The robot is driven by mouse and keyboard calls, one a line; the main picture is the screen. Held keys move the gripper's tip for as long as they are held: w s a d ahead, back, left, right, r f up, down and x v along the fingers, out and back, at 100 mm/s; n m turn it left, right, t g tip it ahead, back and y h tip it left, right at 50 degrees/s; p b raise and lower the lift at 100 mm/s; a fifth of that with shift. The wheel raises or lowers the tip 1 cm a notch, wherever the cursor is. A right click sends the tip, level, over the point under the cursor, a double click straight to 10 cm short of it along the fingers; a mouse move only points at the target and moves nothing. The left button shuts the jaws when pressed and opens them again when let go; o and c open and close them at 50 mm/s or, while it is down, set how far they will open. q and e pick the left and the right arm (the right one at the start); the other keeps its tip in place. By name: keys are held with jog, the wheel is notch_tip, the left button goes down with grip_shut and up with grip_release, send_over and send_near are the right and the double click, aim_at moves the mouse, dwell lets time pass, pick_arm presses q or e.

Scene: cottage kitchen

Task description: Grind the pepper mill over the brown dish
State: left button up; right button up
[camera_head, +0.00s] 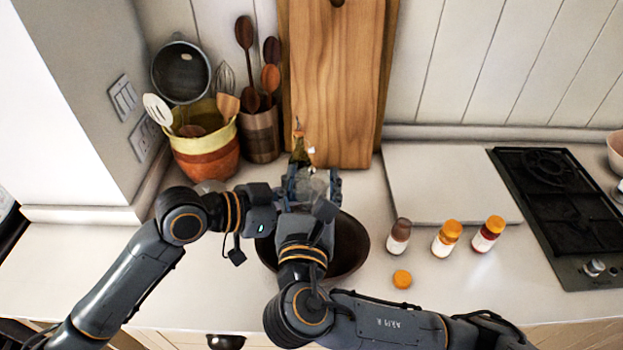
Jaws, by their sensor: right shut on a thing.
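The brown dish (352,250) is a dark round bowl on the counter, partly hidden under both of my arms. My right gripper (312,186) is over the dish's far side, shut on a pale, see-through thing that I take for the pepper mill (311,188). Most of that thing is hidden by the fingers and wrist. My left gripper (286,196) comes in from the left, right beside it. Its fingertips overlap the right gripper in the picture, so I cannot tell whether they are open or touch the mill.
A dark bottle (300,152) stands behind the grippers, before a wooden board (335,80). A yellow-and-orange pot (207,158) and utensil holder (261,133) stand left.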

jog(key=shift+w+d+h, duration=0.1)
jog(key=shift+d+h, duration=0.05)
jog(key=shift+h, duration=0.15)
jog(key=o, duration=1.2)
